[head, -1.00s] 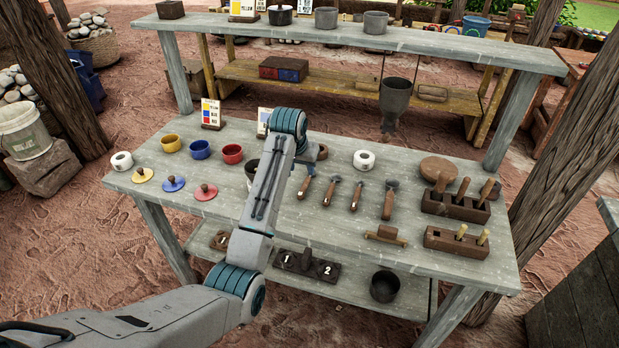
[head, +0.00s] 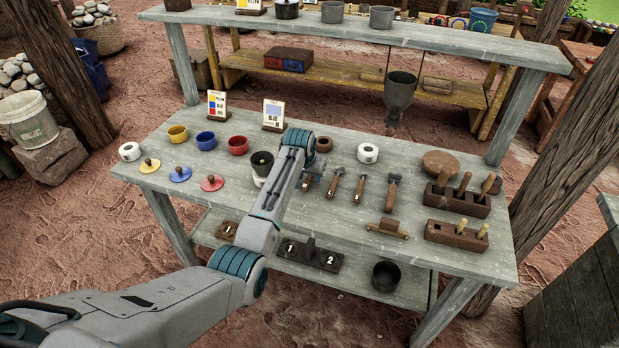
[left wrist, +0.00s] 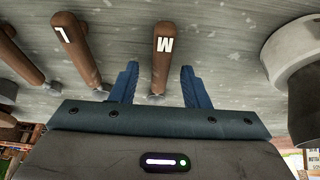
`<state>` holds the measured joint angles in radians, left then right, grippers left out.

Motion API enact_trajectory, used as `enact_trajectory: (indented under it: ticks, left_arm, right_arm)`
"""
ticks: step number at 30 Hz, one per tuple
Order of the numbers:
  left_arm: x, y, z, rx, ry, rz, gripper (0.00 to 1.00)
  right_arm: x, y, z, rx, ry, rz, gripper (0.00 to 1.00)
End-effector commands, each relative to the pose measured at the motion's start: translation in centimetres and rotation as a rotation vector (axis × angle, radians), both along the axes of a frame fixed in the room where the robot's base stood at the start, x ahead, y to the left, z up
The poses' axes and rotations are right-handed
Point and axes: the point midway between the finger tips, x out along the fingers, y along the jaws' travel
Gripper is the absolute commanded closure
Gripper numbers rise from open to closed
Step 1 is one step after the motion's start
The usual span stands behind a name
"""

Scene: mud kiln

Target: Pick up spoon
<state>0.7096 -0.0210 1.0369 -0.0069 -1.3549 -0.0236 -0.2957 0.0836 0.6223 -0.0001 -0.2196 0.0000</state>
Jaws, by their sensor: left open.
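My left gripper (left wrist: 159,70) is open, its blue fingers on either side of a brown wooden handle marked M (left wrist: 162,55) in the left wrist view. The fingers look apart from the handle. Its metal end runs under the gripper body, so I cannot see whether it is a spoon. A handle marked L (left wrist: 76,45) lies to its left. In the head view my left wrist hides most of the gripper, at the left end of a row of wooden-handled tools (head: 336,186) on the grey table (head: 210,222). My right gripper is not in view.
A dark pot (head: 262,163) stands just left of my wrist. Yellow (head: 178,134), blue (head: 206,141) and red (head: 238,146) cups stand further left, lids in front. Wooden tool blocks (head: 456,202) stand at the right. The table's front middle is mostly clear.

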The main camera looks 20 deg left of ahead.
Motion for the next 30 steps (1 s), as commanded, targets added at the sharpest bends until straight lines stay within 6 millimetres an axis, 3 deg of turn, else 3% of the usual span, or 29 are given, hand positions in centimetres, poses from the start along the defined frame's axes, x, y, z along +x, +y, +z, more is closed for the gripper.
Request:
enact_trajectory:
  ticks: [5, 11, 23, 30]
  left_arm:
    - [0.0, 0.0, 0.0, 0.0, -0.001, 0.0, 0.6]
    - [0.0, 0.0, 0.0, 0.0, -0.001, 0.0, 0.99]
    - [0.1, 0.0, 0.4, 0.0, -0.002, 0.0, 1.0]
    - [0.2, 0.0, 3.3, 0.0, -0.007, 0.0, 1.0]
  right_arm:
    - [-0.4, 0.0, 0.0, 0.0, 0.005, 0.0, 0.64]
    - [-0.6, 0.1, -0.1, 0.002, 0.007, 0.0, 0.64]
    - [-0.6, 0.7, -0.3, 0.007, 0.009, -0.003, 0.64]
    - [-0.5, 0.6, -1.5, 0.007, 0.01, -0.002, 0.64]
